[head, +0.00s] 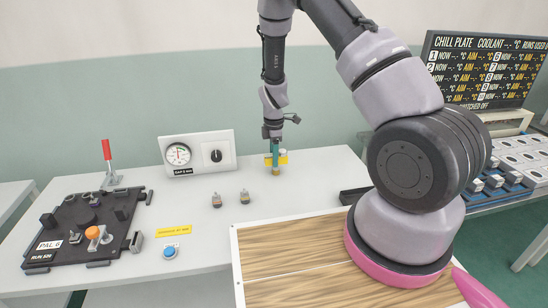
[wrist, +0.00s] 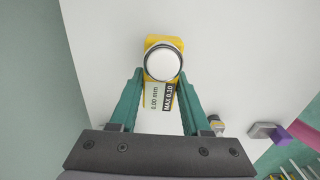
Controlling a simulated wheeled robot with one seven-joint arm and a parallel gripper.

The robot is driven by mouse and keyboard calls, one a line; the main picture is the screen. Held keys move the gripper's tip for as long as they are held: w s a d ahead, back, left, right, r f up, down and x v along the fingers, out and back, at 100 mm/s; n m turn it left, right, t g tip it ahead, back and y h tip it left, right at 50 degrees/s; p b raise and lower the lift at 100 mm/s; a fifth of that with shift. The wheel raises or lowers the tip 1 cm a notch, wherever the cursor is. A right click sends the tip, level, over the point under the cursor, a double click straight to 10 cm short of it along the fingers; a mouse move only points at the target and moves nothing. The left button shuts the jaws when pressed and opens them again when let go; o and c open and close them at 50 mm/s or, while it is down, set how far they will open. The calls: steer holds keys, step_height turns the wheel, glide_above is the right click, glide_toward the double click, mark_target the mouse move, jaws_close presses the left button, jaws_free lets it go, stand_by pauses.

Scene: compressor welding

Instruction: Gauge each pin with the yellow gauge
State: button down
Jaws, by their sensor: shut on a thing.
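The yellow gauge (head: 283,158) is at the back of the grey bench in the head view, upright, at the lower end of my arm. In the wrist view the gauge (wrist: 152,48) has a round white top and a readout of 0.00 mm beside a dark MAX label. My gripper (wrist: 160,78) has its teal fingers on both sides of it, shut on it. I cannot tell whether its foot touches the bench. Two small metal pieces with coloured tops, possibly pins, stand apart to the left, one left (head: 216,201) and one right (head: 245,197).
A white dial box (head: 199,153) stands behind the small pieces. A blue button (head: 170,251) and wooden board (head: 300,245) are in front.

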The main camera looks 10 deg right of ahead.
steer(key=shift+r, duration=0.35)
steer(key=shift+r, duration=2.35)
